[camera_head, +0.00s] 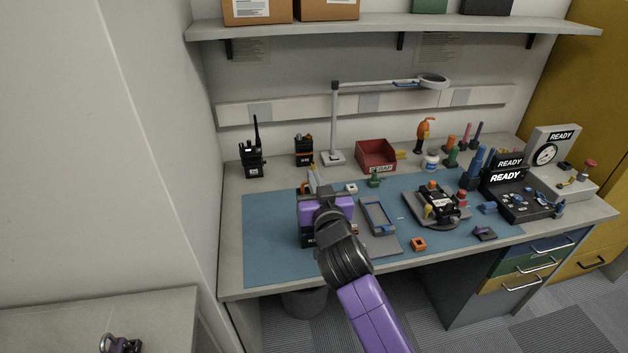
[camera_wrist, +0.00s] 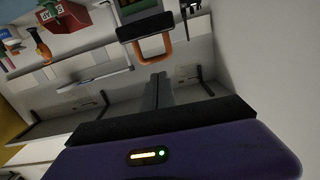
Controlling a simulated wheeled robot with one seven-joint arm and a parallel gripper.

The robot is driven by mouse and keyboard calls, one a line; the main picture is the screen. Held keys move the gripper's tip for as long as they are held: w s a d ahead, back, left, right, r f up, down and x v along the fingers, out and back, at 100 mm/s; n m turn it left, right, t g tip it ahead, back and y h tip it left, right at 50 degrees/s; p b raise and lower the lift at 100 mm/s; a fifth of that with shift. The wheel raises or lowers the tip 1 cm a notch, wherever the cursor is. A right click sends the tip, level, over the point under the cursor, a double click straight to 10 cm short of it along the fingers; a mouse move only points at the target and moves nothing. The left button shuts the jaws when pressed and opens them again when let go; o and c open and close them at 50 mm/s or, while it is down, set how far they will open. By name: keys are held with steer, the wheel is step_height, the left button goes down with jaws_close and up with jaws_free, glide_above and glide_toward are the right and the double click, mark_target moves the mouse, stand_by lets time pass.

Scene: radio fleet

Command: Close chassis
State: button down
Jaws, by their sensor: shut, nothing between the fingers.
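A grey device with a green inner area and an orange loop handle (camera_wrist: 152,48) shows at the top of the inverted wrist view; it may be the chassis. In the head view my gripper (camera_head: 314,180) is over the left part of the blue mat, with its purple body hiding much of what stands behind it. A dark lettered block (camera_head: 309,240) shows partly below it. The gripper's two fingers are together and empty in the wrist view (camera_wrist: 158,90), apart from the handle. I cannot tell whether the device is open or closed.
A blue-framed grey stand (camera_head: 378,214) and a round platform with a black unit (camera_head: 425,212) are to the right on the mat (camera_head: 270,220). A red scrap bin (camera_head: 376,152), a lamp (camera_head: 334,120) and two radios (camera_head: 251,158) stand behind. The mat's left end is clear.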

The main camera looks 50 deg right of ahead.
steer(key=shift+w+f, duration=0.1)
steer(key=shift+f, duration=0.45)
steer(key=shift+f, duration=0.1)
step_height(320, 180, down, 8)
steer(key=b, duration=0.8)
steer(key=shift+f, duration=0.3)
steer(key=s+a+r, duration=0.5)
steer(key=s, duration=0.4)
steer(key=shift+a+r, duration=0.3)
steer(key=shift+a, duration=0.1)
